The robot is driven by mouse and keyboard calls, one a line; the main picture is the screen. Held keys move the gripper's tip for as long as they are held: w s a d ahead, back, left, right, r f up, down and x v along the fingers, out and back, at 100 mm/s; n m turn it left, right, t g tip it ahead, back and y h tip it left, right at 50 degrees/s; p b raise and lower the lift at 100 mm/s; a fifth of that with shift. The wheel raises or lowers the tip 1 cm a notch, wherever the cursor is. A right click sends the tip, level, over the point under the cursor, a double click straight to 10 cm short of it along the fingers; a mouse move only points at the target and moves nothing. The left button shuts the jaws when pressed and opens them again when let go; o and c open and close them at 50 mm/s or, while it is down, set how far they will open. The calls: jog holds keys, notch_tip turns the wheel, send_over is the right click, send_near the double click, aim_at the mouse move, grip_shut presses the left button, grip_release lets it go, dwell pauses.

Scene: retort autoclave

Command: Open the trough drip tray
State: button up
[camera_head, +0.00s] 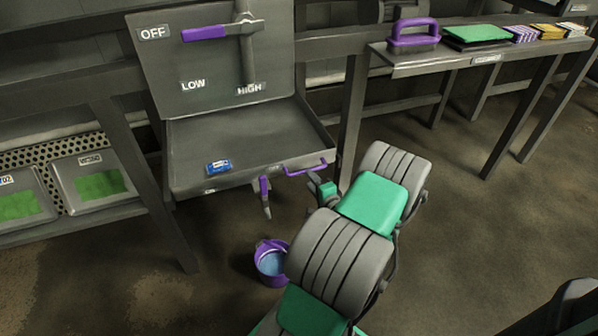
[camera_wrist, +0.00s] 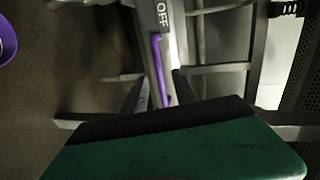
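The grey trough drip tray (camera_head: 255,140) sits below an upright grey panel (camera_head: 205,62) in the head view. A purple bar handle (camera_head: 306,168) is on its front edge at the right. My gripper (camera_head: 314,180) is close to this handle, partly hidden by my own arm. In the wrist view my gripper (camera_wrist: 160,82) is open, with its two dark fingers apart. A purple bar (camera_wrist: 160,65), seemingly the handle, appears between and beyond them. I cannot tell whether the fingers touch it.
A purple lever (camera_head: 264,187) hangs under the tray's front, above a purple bucket (camera_head: 272,264) on the floor. A blue packet (camera_head: 219,167) lies in the tray. Another purple lever (camera_head: 204,33) is on the panel. A side table (camera_head: 415,64) stands right.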

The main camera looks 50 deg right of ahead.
jog(key=shift+m+h, duration=0.5)
jog(key=shift+m, duration=0.1)
jog(key=w+d, duration=0.1)
jog(key=w+d+f+b, duration=0.1)
jog(key=w+d, duration=0.1)
jog(key=w+d+f, duration=0.1)
jog(key=w+d, duration=0.1)
jog(key=shift+w+d+b, duration=0.1)
jog(key=shift+b, duration=0.2)
grip_shut()
dwell(0.7)
